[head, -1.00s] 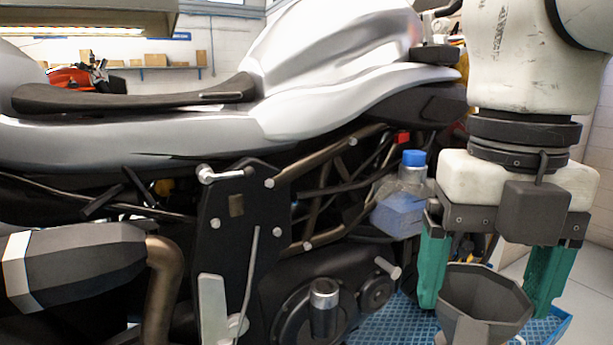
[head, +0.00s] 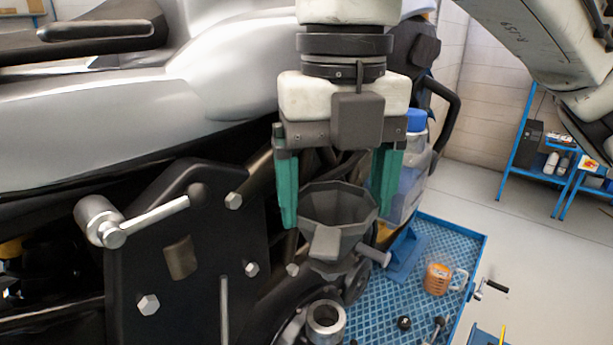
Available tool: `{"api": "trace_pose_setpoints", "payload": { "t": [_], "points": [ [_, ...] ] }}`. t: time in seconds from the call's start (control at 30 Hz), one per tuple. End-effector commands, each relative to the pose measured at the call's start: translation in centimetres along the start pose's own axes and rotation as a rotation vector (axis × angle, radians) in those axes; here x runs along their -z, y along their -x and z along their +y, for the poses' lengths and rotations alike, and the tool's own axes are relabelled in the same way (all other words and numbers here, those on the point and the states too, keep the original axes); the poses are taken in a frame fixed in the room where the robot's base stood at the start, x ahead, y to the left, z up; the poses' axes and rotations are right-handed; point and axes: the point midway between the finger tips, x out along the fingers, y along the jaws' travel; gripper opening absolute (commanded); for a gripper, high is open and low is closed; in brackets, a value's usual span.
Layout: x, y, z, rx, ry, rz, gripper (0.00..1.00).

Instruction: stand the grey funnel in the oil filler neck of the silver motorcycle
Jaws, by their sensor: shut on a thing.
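The grey funnel (head: 338,206) is upright between the green fingers of my gripper (head: 336,218), which is shut on it. Its wide faceted mouth faces up, and a flat tab sticks out towards me. Its lower end is partly hidden behind the tab. The silver motorcycle (head: 120,115) fills the left and middle of the head view. Its oil filler neck (head: 326,322), a short open metal cylinder, shows below the funnel in the picture, near the bottom edge. The funnel is apart from the neck, and appears higher and farther back.
A blue-capped bottle (head: 414,150) stands just right of my gripper. A blue grid tray (head: 385,318) holds a jug with orange contents (head: 438,279) and small parts. The black side plate (head: 190,275) and a silver lever (head: 155,215) jut out at left.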

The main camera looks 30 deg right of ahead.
Motion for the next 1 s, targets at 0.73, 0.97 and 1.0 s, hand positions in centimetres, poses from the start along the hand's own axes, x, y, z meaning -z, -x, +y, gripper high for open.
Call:
{"api": "trace_pose_setpoints", "payload": {
  "t": [0.73,0.97,1.0],
  "points": [
    [0.0,-4.5,0.0,0.001,-0.001,-0.001,0.39],
    [0.0,-5.5,0.0,-0.001,0.002,0.002,0.39],
    [0.0,-5.7,0.0,-0.001,0.002,0.002,0.39]
  ]
}}
